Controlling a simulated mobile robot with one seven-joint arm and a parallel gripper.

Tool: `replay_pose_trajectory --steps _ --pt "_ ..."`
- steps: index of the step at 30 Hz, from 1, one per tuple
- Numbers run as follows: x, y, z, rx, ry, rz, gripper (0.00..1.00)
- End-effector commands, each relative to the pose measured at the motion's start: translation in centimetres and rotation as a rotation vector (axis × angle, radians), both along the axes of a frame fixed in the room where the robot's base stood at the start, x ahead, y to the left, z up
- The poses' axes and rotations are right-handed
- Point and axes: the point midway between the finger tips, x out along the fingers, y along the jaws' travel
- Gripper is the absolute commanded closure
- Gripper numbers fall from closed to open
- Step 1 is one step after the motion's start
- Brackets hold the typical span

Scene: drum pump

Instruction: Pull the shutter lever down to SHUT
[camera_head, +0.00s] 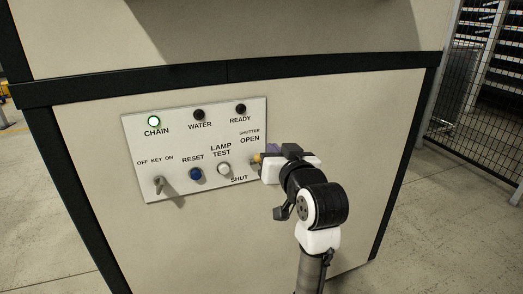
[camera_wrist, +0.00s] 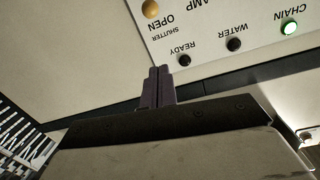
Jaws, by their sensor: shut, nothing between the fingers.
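The shutter lever shows in the head view as an orange knob (camera_head: 257,158) at the right edge of the white control panel (camera_head: 180,150), between the labels OPEN and SHUT. The lever's stem is mostly hidden by my gripper. In the wrist view, upside down, the knob (camera_wrist: 150,9) is at the top edge beside the word OPEN. My gripper (camera_wrist: 158,69) is shut, with its dark purple fingers together and nothing between them.
The panel carries a lit green CHAIN lamp (camera_head: 154,121), dark WATER (camera_head: 199,115) and READY (camera_head: 241,109) lamps, a key switch (camera_head: 159,185), a blue RESET button (camera_head: 195,173) and a white LAMP TEST button (camera_head: 223,168). A dark cabinet ledge (camera_head: 220,72) runs above. Mesh fencing (camera_head: 480,90) stands right.

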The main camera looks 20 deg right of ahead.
Motion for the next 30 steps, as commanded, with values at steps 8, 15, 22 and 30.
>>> replay_pose_trajectory --steps 8,15,22,30 --pt "0.5 0.1 0.1 0.0 -0.001 0.002 1.0" --pt "4.3 -0.1 -0.1 0.001 0.002 0.004 1.0" --pt "9.4 -0.3 -0.4 0.0 0.001 0.002 1.0" --pt "8.9 0.0 -3.3 0.0 -0.001 0.0 1.0"
